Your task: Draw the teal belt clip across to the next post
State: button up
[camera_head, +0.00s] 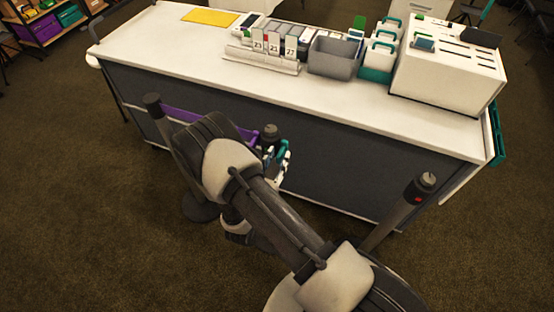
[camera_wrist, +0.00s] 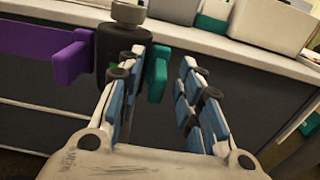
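The teal belt clip (camera_wrist: 157,73) sticks out from the right side of the middle post (camera_wrist: 124,44) in the wrist view. My gripper (camera_wrist: 162,62) is open, its blue-padded fingers spread around the clip's line of sight. The clip appears nearer the left finger, with a clear gap to the right one. I cannot tell whether the left finger touches it. In the head view my gripper (camera_head: 281,158) is beside the middle post's top (camera_head: 269,132), partly hidden by my arm. The right post (camera_head: 413,199), with a red spot near its top, stands apart.
A purple belt (camera_wrist: 40,45) runs from the left post (camera_head: 156,106) to the middle post, ending in a purple clip (camera_wrist: 70,64). A long white-topped counter (camera_head: 165,50) stands close behind the posts, carrying a grey bin (camera_head: 335,58) and a white box (camera_head: 440,78). Carpet lies open in front.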

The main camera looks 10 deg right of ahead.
jog(key=shift+c, duration=0.5)
grip_shut()
